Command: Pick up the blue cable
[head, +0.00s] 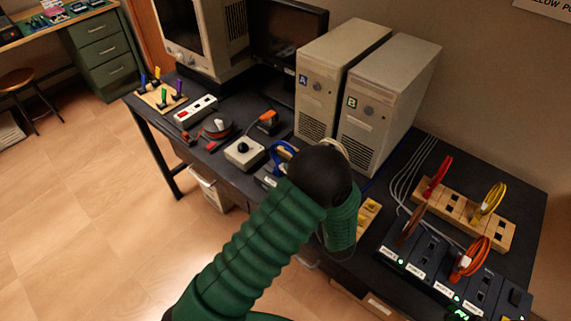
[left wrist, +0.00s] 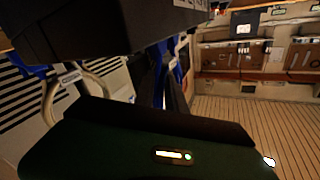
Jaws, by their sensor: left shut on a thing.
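The blue cable (head: 281,154) shows in the head view as a loop on the dark table, just left of my left arm's dark joint. More blue cable (left wrist: 160,88) shows in the left wrist view between the dark jaws of my left gripper (left wrist: 172,84). The left gripper is shut on it. In the head view my green arm hides the gripper and the part of the cable it holds. My right gripper is in neither view.
Two beige computer towers, A (head: 322,85) and B (head: 375,115), stand behind my arm. A wooden block with red and yellow cables (head: 462,212) and dark powered units (head: 440,270) lie at right. A beige cable loop (left wrist: 58,96) is close to the left gripper.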

